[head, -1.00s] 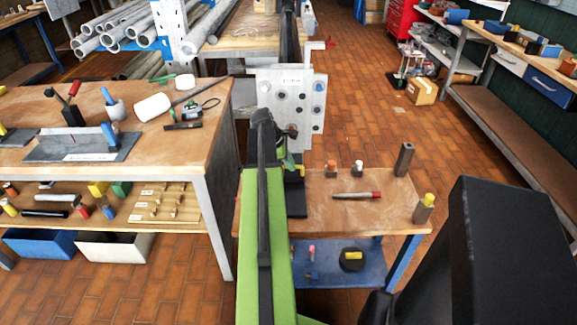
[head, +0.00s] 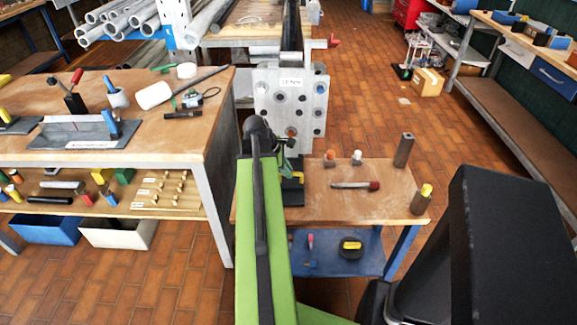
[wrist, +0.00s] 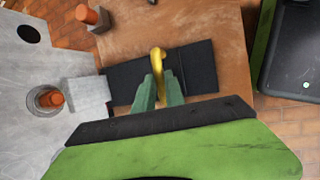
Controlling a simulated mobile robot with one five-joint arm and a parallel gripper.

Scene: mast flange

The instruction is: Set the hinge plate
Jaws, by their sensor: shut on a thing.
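My gripper (wrist: 158,82) has its green fingers closed on a yellow hook-shaped piece (wrist: 158,58). Beneath it is a flat black plate (wrist: 197,66) on the bench; I cannot tell whether the yellow piece is joined to it. In the head view the black plate (head: 292,192) lies at the bench's left end, and my arm partly hides the gripper. A grey upright plate with several holes (head: 265,98) stands just beyond. In the wrist view this grey plate (wrist: 30,75) is at left, with an orange-tipped pin (wrist: 53,98) in a ringed hole. A light grey block (wrist: 88,97) sits beside the black plate.
A larger workbench (head: 190,135) stands left.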

